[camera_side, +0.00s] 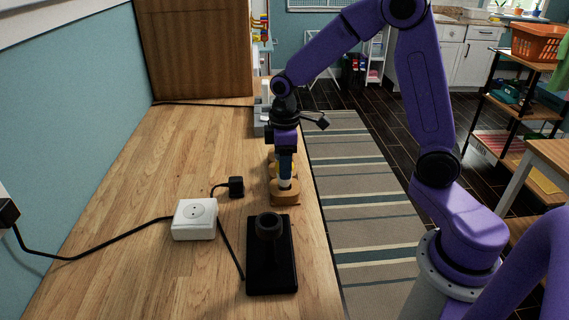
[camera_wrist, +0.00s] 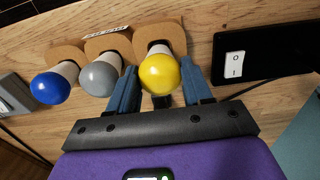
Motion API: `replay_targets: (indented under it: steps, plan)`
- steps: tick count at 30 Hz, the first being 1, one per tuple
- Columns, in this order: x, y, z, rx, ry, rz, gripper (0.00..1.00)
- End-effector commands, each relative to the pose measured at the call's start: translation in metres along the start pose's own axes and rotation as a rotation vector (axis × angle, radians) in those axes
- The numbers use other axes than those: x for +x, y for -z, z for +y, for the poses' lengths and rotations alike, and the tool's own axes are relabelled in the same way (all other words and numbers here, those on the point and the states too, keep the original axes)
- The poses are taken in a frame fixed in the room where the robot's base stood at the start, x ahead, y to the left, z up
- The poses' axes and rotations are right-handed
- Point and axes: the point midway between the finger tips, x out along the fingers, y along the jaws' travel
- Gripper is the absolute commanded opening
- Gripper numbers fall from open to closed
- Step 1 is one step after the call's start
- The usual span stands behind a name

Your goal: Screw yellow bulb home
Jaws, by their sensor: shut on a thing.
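The yellow bulb (camera_wrist: 160,76) stands in the end seat of a wooden holder (camera_wrist: 178,34), its white neck toward the wood. My gripper (camera_wrist: 160,68) has its blue fingers on both sides of this bulb and is shut on it. In the side view my gripper (camera_side: 285,178) points straight down over the holder (camera_side: 285,198), and mostly hides the bulb. A black lamp base (camera_side: 271,276) with a round socket (camera_side: 268,225) lies nearer the camera. It shows in the wrist view with a white switch (camera_wrist: 236,64). The socket looks empty.
A grey bulb (camera_wrist: 100,78) and a blue bulb (camera_wrist: 50,87) stand beside the yellow one. A white outlet box (camera_side: 195,218), a black plug (camera_side: 236,186) and cables lie left of the holder.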

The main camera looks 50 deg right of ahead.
Motion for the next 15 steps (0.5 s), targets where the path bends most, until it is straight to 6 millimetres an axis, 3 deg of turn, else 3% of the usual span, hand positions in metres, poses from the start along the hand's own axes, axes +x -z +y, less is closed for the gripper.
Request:
replay_targets:
  steps: [15]
  plan:
    - [-0.0090,0.0003,-0.0001,-0.001,0.000,0.001,0.13]
